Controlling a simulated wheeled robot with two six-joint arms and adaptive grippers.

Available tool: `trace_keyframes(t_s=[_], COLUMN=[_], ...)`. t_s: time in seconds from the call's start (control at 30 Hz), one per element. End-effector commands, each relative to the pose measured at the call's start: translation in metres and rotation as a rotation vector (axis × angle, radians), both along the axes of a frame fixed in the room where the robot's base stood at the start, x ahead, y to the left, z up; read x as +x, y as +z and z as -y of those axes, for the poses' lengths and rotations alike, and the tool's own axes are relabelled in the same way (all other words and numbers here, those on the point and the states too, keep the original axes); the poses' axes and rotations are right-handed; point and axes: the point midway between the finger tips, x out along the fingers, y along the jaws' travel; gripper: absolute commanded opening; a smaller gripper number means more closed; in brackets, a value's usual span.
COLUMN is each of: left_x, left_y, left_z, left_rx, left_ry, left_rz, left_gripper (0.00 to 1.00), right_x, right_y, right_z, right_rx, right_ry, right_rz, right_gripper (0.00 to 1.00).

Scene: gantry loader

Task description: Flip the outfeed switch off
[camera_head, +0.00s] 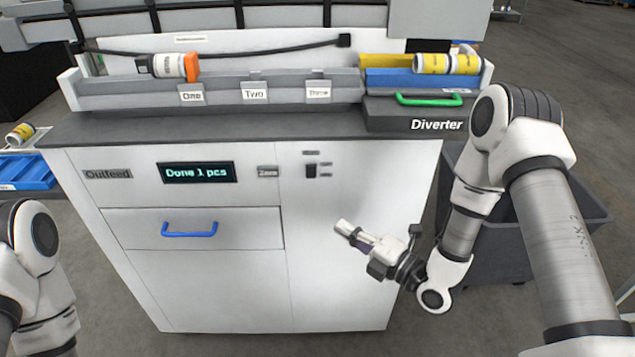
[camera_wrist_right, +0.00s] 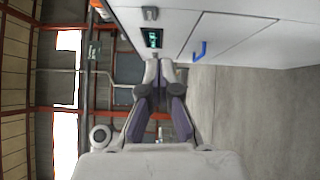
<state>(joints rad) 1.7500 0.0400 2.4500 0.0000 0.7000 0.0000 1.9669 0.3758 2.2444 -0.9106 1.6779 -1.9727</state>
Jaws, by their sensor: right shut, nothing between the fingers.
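The outfeed switch (camera_head: 311,171) is a small dark switch on the white cabinet front, right of the display, with small labels beside it. Its position is too small to tell. My right gripper (camera_head: 343,227) is shut and empty, in front of the cabinet, below and to the right of the switch and apart from it. In the right wrist view its fingertips (camera_wrist_right: 160,64) are together, pointing along the cabinet front; the switch does not show there. My left gripper is out of view; only left arm links show.
The display (camera_head: 197,172) reads "Done 1 pcs", with an Outfeed label (camera_head: 108,174) to its left. A drawer with a blue handle (camera_head: 189,230) lies below. The diverter's green handle (camera_head: 429,99) is on the top right. A dark bin (camera_head: 495,255) stands right of the cabinet.

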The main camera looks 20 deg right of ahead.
Motion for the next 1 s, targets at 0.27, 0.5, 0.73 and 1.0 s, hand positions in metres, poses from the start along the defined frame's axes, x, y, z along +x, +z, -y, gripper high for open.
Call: trace_keyframes(t_s=[0.27,0.5,0.73,1.0], left_x=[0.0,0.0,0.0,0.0], left_y=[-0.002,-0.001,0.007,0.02], left_z=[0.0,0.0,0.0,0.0], left_rx=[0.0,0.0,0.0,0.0], left_ry=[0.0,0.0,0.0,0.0], left_rz=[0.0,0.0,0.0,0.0], left_gripper=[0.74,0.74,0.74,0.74], right_x=[0.013,0.015,0.044,0.095], right_y=[0.025,0.025,0.03,0.036], right_z=[0.019,0.017,0.0,-0.03], right_rx=[0.019,0.017,0.014,0.016], right_ry=[-0.047,-0.046,-0.042,-0.042], right_rz=[0.056,0.054,0.055,0.055], right_gripper=[0.0,0.0,0.0,0.0])
